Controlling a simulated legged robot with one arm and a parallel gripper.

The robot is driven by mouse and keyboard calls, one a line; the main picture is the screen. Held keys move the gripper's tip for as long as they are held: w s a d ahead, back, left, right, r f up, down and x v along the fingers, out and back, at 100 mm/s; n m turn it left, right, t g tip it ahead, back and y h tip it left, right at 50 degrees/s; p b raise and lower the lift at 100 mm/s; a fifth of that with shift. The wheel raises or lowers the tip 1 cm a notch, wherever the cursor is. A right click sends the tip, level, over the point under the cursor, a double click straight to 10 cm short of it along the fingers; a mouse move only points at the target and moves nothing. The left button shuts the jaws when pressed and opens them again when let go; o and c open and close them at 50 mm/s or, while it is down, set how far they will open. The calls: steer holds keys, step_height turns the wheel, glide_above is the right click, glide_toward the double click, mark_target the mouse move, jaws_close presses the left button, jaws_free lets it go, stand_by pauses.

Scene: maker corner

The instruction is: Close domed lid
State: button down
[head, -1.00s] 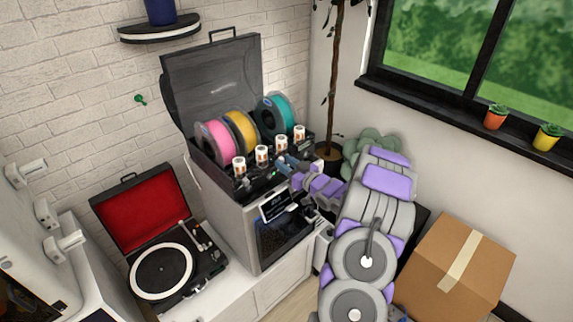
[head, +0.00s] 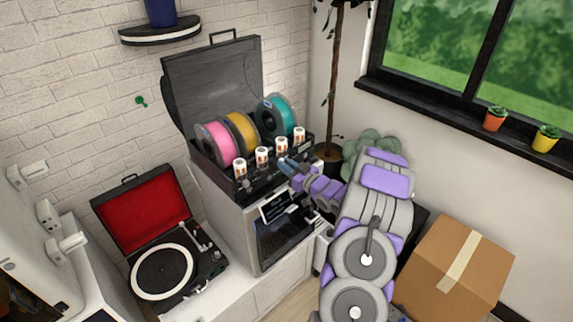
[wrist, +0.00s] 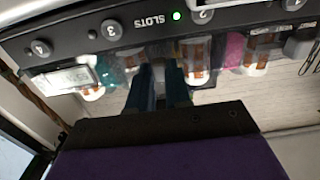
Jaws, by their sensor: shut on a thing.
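The grey domed lid (head: 215,85) stands open, tilted up against the brick wall at the back of the dark filament box (head: 207,173). A handle tops the lid's raised edge. My gripper (head: 284,163) is at the box's front right, low and well apart from the lid. In the wrist view my gripper's dark blue fingers (wrist: 163,80) are close together by the box's numbered slots panel (wrist: 140,35). The lid is outside the wrist view.
Pink (head: 214,143), yellow (head: 241,131) and teal (head: 275,115) spools stand in the box. Several white canisters (head: 262,156) line its front. The box sits on a grey machine (head: 255,235) with a screen. An open red-lined turntable (head: 140,215) is at left, a plant (head: 335,100) at right.

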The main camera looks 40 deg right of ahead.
stand_by(0.4)
steer(key=shift+a+f+t+b, duration=0.2)
steer(key=shift+f+t+b, duration=0.15)
steer(key=shift+f, duration=1.05)
steer(key=c, duration=1.5)
jaws_free()
steer(key=o, duration=0.3)
steer(key=shift+w+d+f, duration=0.1)
steer(key=shift+w+d, duration=0.15)
steer(key=shift+w, duration=0.05)
steer(key=shift+o, duration=0.8)
steer(key=shift+s+r, duration=0.1)
steer(key=shift+r, duration=0.15)
